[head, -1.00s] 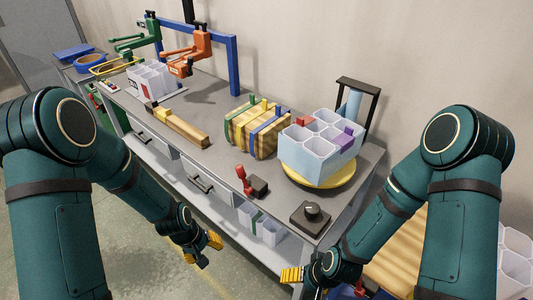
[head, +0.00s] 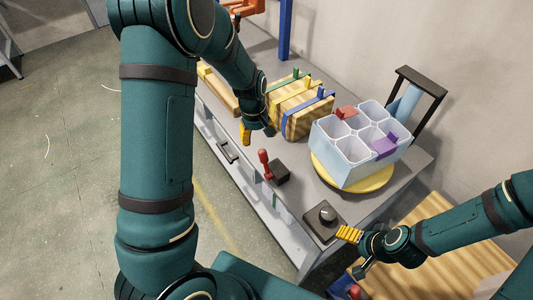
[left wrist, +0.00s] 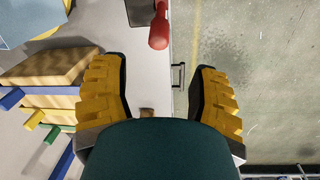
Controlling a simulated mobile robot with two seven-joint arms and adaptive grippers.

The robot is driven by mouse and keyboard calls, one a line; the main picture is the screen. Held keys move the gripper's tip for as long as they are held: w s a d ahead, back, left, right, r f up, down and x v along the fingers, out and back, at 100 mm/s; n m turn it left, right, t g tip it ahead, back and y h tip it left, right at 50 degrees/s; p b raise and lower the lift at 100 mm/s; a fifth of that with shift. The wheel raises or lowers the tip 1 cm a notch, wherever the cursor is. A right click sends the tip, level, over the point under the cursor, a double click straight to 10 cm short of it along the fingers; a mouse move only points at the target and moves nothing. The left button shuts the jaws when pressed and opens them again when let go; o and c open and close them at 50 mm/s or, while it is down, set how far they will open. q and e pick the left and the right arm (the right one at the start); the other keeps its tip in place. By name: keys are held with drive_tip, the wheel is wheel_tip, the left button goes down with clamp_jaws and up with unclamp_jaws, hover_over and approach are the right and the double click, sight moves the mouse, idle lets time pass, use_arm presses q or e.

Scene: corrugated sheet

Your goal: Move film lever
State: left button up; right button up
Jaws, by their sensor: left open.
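A red-handled lever (head: 265,164) stands on a small black base (head: 280,172) near the bench's front edge. Its red handle also shows at the top of the left wrist view (left wrist: 159,28). My left gripper (head: 248,132) is open and empty above the front edge, a little behind and left of the lever. In the left wrist view its two yellow-padded fingers are wide apart, with the lever beyond their tips, apart from them. In the head view one finger is largely hidden. My right gripper (head: 352,252) looks open and empty, close to the black knob box.
A striped wooden block stack (head: 302,104) with colored straps stands beside the left gripper. A pale compartment bin (head: 335,160) sits on a yellow round plate (head: 357,181). A black knob box (head: 322,222) is at the near corner. The bench is clear around the lever.

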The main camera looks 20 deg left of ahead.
sight(262, 151)
use_arm(q)
drive_tip(key=f, duration=0.7)
drive_tip(key=w+d+f, duration=0.1)
drive_tip(key=f, duration=0.3)
drive_tip(key=shift+f+b, duration=0.2)
drive_tip(key=shift+b, duration=0.15)
clamp_jaws()
